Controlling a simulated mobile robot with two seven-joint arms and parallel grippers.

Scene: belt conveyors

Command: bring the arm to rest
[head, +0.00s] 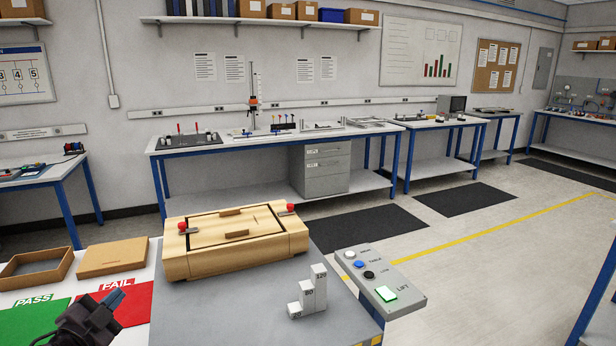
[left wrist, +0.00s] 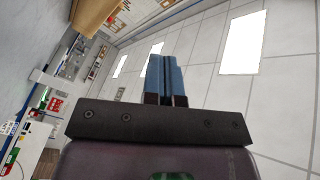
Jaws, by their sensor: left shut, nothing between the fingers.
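My left gripper (head: 114,299) is at the lower left of the head view, above the red FAIL area (head: 135,312) of the table. Its blue fingers are closed together and hold nothing. In the left wrist view the blue fingers (left wrist: 166,78) point up toward the ceiling panels, side by side and empty. My right gripper is in neither view.
A wooden box (head: 235,240) with red knobs sits on the grey table (head: 200,315), beside a stepped block (head: 309,293) and a button panel (head: 380,285).

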